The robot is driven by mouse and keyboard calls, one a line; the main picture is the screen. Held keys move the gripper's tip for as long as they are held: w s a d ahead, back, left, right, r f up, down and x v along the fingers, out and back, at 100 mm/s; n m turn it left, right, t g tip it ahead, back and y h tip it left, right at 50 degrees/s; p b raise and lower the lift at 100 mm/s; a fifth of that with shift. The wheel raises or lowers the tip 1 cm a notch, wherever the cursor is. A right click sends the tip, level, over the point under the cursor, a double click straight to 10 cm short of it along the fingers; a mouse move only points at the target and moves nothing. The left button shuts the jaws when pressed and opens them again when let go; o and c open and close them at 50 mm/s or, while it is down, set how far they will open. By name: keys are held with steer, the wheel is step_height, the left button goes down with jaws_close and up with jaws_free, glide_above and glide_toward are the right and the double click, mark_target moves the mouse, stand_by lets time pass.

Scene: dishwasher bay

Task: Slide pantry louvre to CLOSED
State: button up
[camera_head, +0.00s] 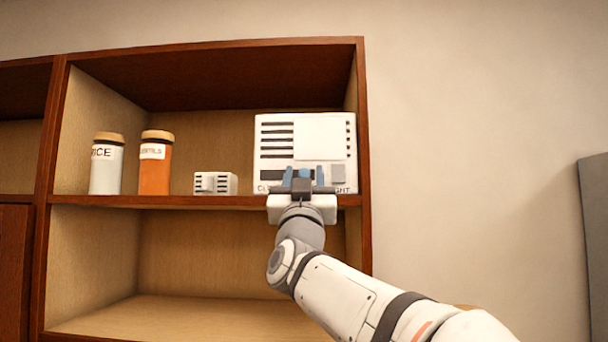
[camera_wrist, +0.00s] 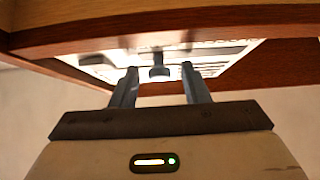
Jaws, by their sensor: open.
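The pantry louvre is a white panel box (camera_head: 350,125) with dark slots at the right end of the upper shelf. A plain white plate (camera_head: 318,138) covers its upper middle. Lettering shows along its bottom edge, starting "CL" at left and ending "GHT" at right, with the middle hidden by my gripper. My gripper (camera_head: 303,176) is open in front of the panel's lower part. In the wrist view, a dark knob (camera_wrist: 159,73) shows between and beyond the two fingers (camera_wrist: 160,80) of my gripper. I cannot tell whether they touch it.
The shelf board (camera_head: 170,201) runs just below the panel, close to my gripper. A smaller white slotted box (camera_head: 215,184), an orange jar (camera_head: 155,168) and a white jar (camera_head: 106,168) stand to the left. The lower compartment (camera_head: 190,310) is empty where visible.

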steer(key=shift+c, duration=0.5)
jaws_close()
